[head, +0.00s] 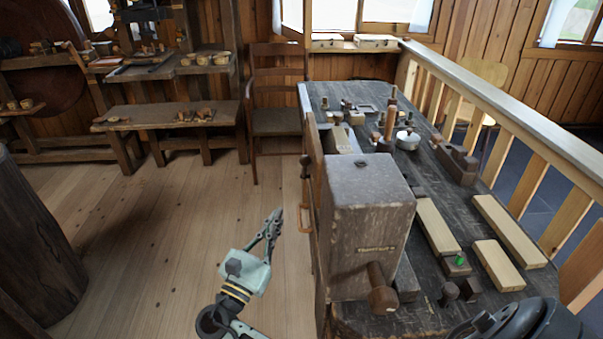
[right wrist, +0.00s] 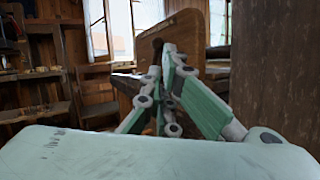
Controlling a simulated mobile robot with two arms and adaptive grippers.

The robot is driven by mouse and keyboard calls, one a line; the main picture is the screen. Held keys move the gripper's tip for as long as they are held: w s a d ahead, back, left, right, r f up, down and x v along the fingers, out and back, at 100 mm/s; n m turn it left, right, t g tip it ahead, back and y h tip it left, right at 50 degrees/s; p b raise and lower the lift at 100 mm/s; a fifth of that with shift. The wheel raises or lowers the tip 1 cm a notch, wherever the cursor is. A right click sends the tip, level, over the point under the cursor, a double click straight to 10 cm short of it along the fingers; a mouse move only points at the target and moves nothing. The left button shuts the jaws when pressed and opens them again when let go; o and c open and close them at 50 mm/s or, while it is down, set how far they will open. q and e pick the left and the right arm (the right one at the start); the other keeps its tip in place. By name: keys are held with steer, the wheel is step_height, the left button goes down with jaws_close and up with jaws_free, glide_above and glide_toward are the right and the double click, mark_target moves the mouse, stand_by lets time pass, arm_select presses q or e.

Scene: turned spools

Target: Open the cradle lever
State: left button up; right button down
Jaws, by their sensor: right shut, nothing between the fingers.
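My right gripper (head: 275,220) is shut and empty, held over the floor just left of the workbench. Its fingers show closed together in the right wrist view (right wrist: 168,75). A large weathered wooden block (head: 365,225) stands on the near left of the bench, with a turned wooden peg (head: 382,290) at its front. On the bench's left side are a dark knob (head: 305,161) and a curved wooden handle (head: 304,218), a little right of the gripper and apart from it. I cannot tell which part is the cradle lever. My left gripper is not in view.
The bench (head: 345,95) bears pale planks (head: 505,230), a green-topped small block (head: 458,264), a white round pot (head: 407,140) and several turned pieces. A railing (head: 500,105) runs along its right.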

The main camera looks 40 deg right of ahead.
glide_toward(304, 166)
steer(key=d, duration=0.1)
steer(key=x, duration=0.4)
steer(key=shift+w+d+r+p, duration=0.2)
steer(key=shift+w+d+p, duration=0.1)
steer(key=shift+p, duration=0.1)
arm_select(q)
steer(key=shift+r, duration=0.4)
arm_select(e)
steer(key=shift+w+d+r, duration=0.25)
steer(key=shift+w+d, duration=0.1)
steer(key=shift+d, duration=0.2)
steer(key=shift+w, duration=0.1)
